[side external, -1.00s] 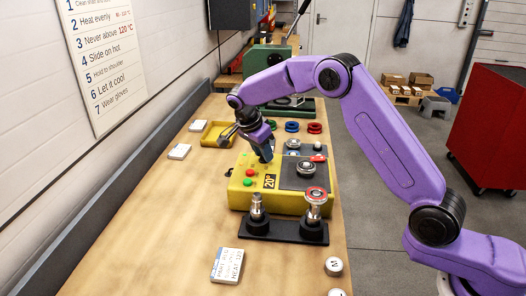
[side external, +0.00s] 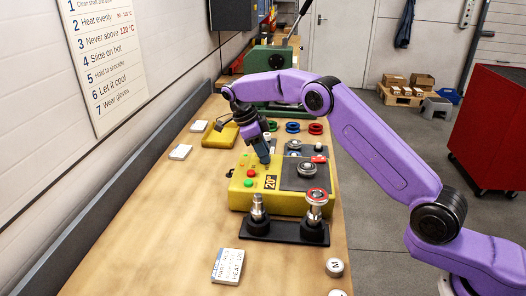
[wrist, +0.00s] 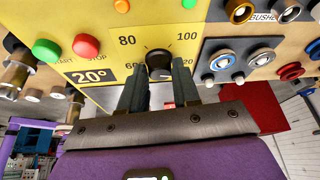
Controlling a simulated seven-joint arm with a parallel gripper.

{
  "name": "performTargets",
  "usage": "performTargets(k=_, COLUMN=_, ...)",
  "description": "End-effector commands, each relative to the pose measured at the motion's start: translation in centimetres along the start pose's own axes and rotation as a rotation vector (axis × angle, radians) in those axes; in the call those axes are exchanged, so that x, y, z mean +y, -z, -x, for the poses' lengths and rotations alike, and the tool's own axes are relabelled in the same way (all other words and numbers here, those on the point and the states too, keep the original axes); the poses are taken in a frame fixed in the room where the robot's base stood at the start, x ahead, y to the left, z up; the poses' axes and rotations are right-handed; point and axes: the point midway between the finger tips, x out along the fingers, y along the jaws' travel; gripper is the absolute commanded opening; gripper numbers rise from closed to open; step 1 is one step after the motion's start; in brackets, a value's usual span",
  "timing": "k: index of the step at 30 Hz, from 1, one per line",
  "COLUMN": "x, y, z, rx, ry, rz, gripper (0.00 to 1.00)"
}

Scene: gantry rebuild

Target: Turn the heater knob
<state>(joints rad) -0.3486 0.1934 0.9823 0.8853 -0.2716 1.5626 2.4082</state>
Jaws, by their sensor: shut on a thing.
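The yellow heater (side external: 240,197) stands on the bench with a green and a red button and a panel reading 20°. In the wrist view its round black knob (wrist: 158,58) sits on a dial face marked 60, 80, 100 and, partly covered, 120. My gripper (wrist: 159,76) has one finger at each side of the knob and is shut on it. In the side view my gripper (side external: 265,161) points down onto the heater's top behind the buttons, and its fingers hide the knob. I cannot tell clearly where the knob points.
A black stand (side external: 287,232) with two metal posts is in front of the heater. Bearings lie on the heater's dark plate (side external: 291,182). Coloured rings (side external: 292,127) and a green press (side external: 266,63) are behind. A yellow tray (side external: 220,136) and cards lie left.

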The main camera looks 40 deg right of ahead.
Motion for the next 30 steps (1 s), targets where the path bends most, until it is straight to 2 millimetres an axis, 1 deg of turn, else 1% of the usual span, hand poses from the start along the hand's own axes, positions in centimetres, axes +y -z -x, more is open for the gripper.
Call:
performTargets(k=17, x=0.06, y=-0.12, z=-0.01, rx=-0.002, ry=-0.012, rz=-0.028, gripper=0.01)
performTargets(k=18, x=0.06, y=-0.12, z=-0.01, rx=-0.002, ry=-0.012, rz=-0.028, gripper=0.41)
performTargets(k=19, x=0.05, y=-0.11, z=-0.01, rx=-0.002, ry=-0.012, rz=-0.028, gripper=0.51)
performTargets(k=20, x=0.05, y=-0.11, z=-0.01, rx=-0.002, ry=-0.012, rz=-0.027, gripper=0.54)
performTargets(k=30, x=-0.02, y=-0.06, z=0.16, rx=-0.001, ry=-0.011, rz=-0.027, gripper=0.54)
